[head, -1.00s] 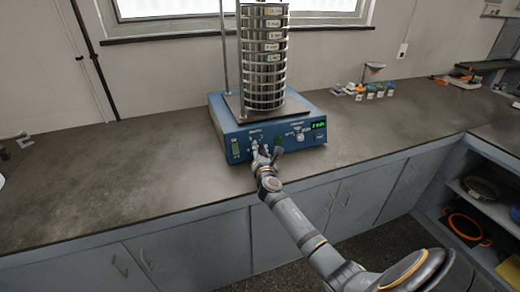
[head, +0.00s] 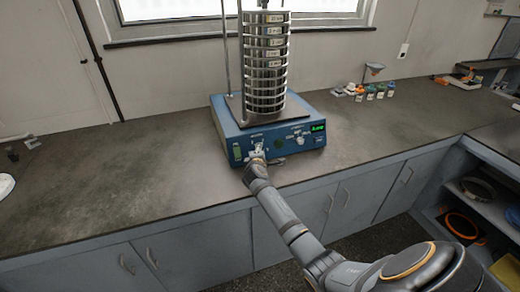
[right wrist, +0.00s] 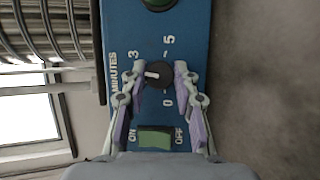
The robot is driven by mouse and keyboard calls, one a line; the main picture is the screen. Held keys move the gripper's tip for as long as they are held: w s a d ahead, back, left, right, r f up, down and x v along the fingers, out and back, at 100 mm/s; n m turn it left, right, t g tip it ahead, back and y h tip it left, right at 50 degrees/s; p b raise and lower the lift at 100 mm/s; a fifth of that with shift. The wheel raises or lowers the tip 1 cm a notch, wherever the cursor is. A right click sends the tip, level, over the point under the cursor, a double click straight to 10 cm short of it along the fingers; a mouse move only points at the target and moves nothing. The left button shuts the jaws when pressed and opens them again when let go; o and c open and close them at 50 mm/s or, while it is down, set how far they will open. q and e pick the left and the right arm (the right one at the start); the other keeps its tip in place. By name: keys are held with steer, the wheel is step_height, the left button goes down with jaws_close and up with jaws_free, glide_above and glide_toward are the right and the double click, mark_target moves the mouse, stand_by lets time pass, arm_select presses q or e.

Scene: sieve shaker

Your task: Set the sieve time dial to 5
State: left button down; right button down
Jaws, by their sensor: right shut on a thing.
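The time dial (right wrist: 158,75) is a round black knob with a white pointer on the blue panel of the sieve shaker (head: 232,137). In the right wrist view its pointer points left, a little below the printed 3; the 5 is at upper right and the 0 at lower right. My right gripper (right wrist: 159,78) is shut on the dial, one finger on each side. In the head view my right gripper (head: 257,159) is at the left part of the shaker's front, hiding the dial. My left gripper is not in view.
A green ON/OFF switch (right wrist: 155,138) lies just below the dial in the right wrist view. The sieve stack (head: 266,65) stands on the shaker. A lit green display (head: 318,128) is on the panel's right. The counter (head: 110,165) at left is largely clear.

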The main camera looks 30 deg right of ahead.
steer(key=m+p, duration=0.1)
steer(key=m+g+y+p, duration=0.1)
steer(key=m, duration=0.1)
steer(key=m+p, duration=0.2)
steer(key=shift+r+g, duration=0.3)
steer(key=m+g+y+p, duration=0.1)
steer(key=m+y+p, duration=0.1)
steer(key=m+p, duration=0.2)
steer(key=shift+d+r+m, duration=0.1)
steer(key=shift+d+m, duration=0.05)
steer(key=shift+m, duration=0.15)
steer(key=m+y+p, duration=0.2)
steer(key=m+p, duration=0.1)
steer(key=shift+d+m+y+p, duration=0.15)
steer(key=shift+m+y+p, duration=0.6)
steer(key=shift+m, duration=0.65)
steer(key=shift+f, duration=0.25)
steer(key=c, duration=1)
jaws_free()
steer(key=shift+r, duration=0.1)
steer(key=shift+r, duration=0.1)
